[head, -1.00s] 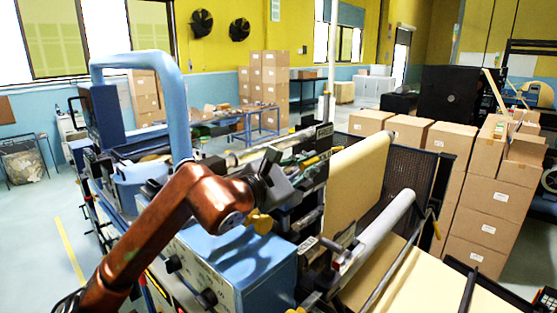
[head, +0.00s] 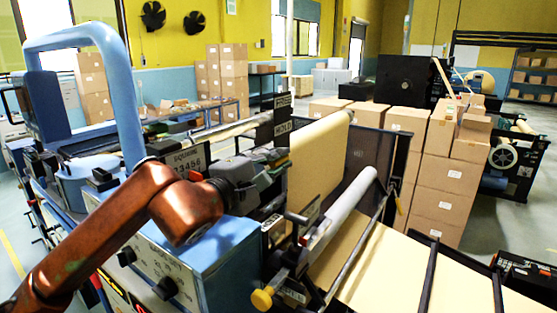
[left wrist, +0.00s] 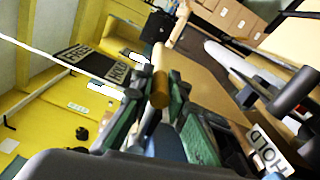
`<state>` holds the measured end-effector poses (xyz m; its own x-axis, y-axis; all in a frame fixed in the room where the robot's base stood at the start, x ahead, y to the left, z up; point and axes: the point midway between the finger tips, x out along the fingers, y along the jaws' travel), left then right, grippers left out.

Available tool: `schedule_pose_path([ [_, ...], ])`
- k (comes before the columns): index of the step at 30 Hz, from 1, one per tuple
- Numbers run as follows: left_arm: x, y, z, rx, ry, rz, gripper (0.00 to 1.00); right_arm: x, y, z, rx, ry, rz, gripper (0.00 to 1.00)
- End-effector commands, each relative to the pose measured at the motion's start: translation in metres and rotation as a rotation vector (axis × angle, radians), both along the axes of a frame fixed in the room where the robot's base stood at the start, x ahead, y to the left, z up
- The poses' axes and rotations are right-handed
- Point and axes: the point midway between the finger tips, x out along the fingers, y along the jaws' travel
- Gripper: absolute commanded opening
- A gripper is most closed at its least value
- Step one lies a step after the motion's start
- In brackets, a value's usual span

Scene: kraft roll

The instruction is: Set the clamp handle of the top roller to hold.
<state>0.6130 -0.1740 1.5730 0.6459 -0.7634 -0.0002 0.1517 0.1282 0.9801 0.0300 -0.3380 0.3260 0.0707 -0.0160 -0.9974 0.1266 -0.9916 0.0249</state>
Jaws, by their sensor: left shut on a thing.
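My left gripper (head: 268,160) is at the near end of the top roller (head: 225,133), just below a dark label plate (head: 283,127) lettered HOLD. In the left wrist view, the green-padded fingers of my left gripper (left wrist: 160,118) are shut around the yellow-orange grip of the clamp handle (left wrist: 160,80). The grip's end sticks out beyond the fingers. The FREE and HOLD plates (left wrist: 92,65) show to the left of the handle there. In the head view the handle is hidden by my gripper. My right gripper is not in view.
A lower pale roller (head: 340,215) lies to the right, with a yellow knob (head: 262,299) near its front end. Brown kraft web (head: 318,150) hangs behind. A blue control box (head: 195,262) stands below my left arm. Stacked cartons (head: 440,180) stand behind the machine.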

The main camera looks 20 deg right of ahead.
Motion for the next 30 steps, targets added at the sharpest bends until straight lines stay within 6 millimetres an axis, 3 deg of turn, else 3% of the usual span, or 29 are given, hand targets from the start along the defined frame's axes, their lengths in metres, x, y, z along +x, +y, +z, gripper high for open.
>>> schedule_pose_path([
  [15, -0.0005, -0.0009, -0.0038, 0.015, -0.012, -0.001, 0.00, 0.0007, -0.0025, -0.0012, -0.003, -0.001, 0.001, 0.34],
  [16, -0.0005, -0.0008, -0.0039, 0.015, -0.012, -0.001, 0.16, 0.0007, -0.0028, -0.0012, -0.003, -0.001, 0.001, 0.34],
  [21, -0.0004, -0.0006, -0.0032, 0.015, -0.013, -0.001, 0.27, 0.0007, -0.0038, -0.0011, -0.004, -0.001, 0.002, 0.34],
  [23, -0.0003, -0.0005, -0.0028, 0.013, -0.012, 0.000, 0.32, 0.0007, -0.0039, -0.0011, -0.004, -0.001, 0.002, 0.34],
  [30, -0.0003, 0.0000, -0.0019, 0.012, -0.014, 0.000, 0.32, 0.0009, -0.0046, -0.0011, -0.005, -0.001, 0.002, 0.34],
])
